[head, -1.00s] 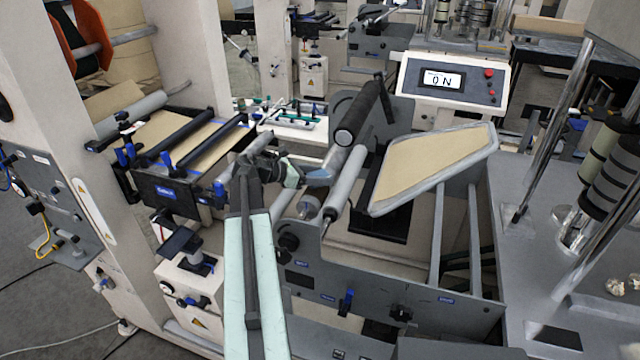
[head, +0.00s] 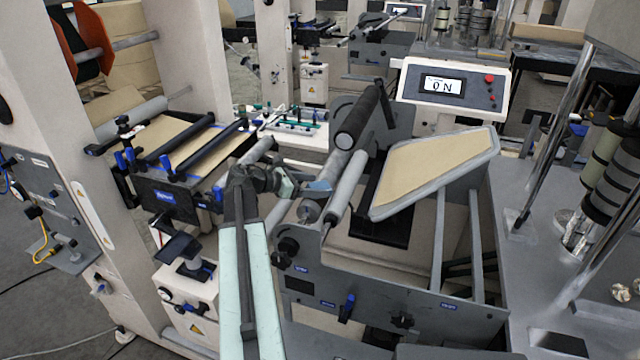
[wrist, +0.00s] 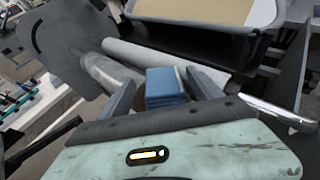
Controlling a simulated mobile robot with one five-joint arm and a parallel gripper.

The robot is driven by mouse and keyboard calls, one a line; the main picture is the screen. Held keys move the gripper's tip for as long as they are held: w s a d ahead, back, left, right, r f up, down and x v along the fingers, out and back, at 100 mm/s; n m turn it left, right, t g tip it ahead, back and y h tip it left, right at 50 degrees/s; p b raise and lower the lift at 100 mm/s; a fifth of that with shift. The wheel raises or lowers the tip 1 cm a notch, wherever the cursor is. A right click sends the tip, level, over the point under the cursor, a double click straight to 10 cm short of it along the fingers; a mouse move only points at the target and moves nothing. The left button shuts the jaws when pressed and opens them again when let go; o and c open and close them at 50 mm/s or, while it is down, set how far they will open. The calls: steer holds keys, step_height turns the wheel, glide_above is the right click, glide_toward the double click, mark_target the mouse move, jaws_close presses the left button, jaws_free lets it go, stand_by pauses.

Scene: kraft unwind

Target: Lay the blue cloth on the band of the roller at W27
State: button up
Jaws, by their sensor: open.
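The blue cloth (head: 319,186) is a small folded pad at the tip of my gripper (head: 302,188) in the head view. In the wrist view the cloth (wrist: 165,84) lies between the two open fingers of my gripper (wrist: 160,84), with a gap on the left side. It overlaps a shiny metal roller (wrist: 112,74), which also shows below the cloth in the head view (head: 310,211). I cannot tell whether its underside touches that roller. A matte grey roller (head: 346,186) runs alongside. No W27 label is readable, and the cloth hides any band under it.
A black roller (head: 357,118) and a grey side plate stand behind the cloth. A tilted tan panel (head: 435,170) with a grey rim is to the right. A control box (head: 452,87) reads ON. A unit with black bars (head: 205,145) stands to the left.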

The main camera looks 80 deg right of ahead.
steer(key=p+v, duration=0.3)
steer(key=v, duration=0.7)
steer(key=shift+a, duration=0.15)
steer(key=w+a+f+m+t+y, duration=0.1)
steer(key=w+a+f+t, duration=0.25)
steer(key=w+a, duration=0.7)
steer(key=w+a+f+m+t, duration=0.15)
steer(key=w+a+f, duration=0.25)
steer(key=w+a, duration=0.6)
steer(key=w+a+f+m+t+y, duration=0.1)
steer(key=w+a+f+t, duration=0.3)
steer(key=w+a, duration=0.6)
steer(key=w+a+f+m+t+y, duration=0.1)
steer(key=w+a, duration=0.3)
steer(key=a, duration=1.3)
steer(key=w+a+f+m+t+y, duration=0.1)
steer(key=w+a+y, duration=0.3)
steer(key=a, duration=1.3)
steer(key=shift+w+a+f+m, duration=0.2)
steer(key=shift+w+f+m, duration=0.2)
steer(key=shift+f+m, duration=0.25)
